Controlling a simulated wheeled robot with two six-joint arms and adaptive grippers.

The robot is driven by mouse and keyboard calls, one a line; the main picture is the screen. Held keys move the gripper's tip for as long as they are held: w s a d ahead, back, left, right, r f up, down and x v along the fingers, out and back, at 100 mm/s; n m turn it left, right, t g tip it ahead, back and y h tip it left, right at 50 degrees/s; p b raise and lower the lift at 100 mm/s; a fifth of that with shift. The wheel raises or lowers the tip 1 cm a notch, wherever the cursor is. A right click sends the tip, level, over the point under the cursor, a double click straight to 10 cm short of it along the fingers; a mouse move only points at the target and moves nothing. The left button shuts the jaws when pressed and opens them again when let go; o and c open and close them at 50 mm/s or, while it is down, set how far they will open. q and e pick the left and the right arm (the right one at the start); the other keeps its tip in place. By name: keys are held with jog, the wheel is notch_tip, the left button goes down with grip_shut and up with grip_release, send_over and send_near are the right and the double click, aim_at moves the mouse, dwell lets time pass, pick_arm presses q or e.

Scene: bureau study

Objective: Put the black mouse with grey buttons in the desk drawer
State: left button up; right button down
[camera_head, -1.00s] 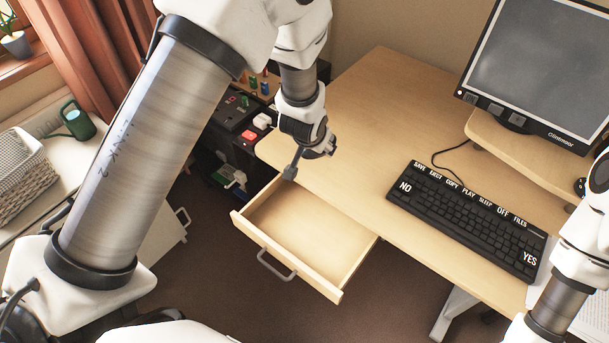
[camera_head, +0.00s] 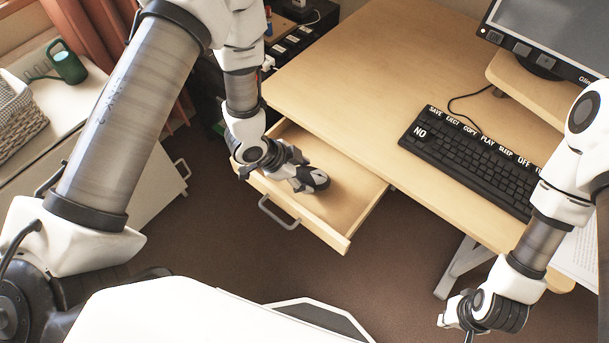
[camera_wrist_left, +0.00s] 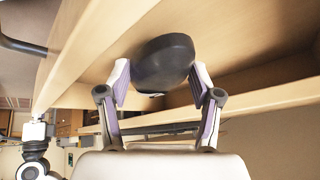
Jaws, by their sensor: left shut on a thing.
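The desk drawer (camera_head: 338,215) is pulled open below the desk's front edge. My left gripper (camera_head: 299,178) is over the drawer's left part. It is shut on the black mouse (camera_head: 317,181), which sticks out past the fingertips to the right. In the left wrist view the dark, rounded mouse (camera_wrist_left: 166,62) sits between the two fingertips, with the drawer's pale wood around it. I cannot tell whether it touches the drawer floor; its grey buttons are not clear. My right gripper (camera_head: 467,332) is low at the right, cut by the picture's bottom edge; its fingers are mostly hidden.
A black keyboard (camera_head: 474,161) lies on the desk (camera_head: 350,85), with a monitor (camera_head: 560,35) behind it. The desk's left part is clear.

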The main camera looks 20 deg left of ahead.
pick_arm(q)
jog(key=shift+f, duration=0.7)
jog(key=shift+f, duration=0.15)
jog(key=o, duration=1.3)
jog(key=shift+a+r, duration=0.15)
jog(key=shift+r, duration=0.25)
jog(key=v, duration=1.1)
jog(key=shift+s+r+p, duration=0.15)
jog(key=shift+r+p, duration=0.1)
jog(key=shift+p, duration=0.1)
jog(key=shift+a, duration=0.1)
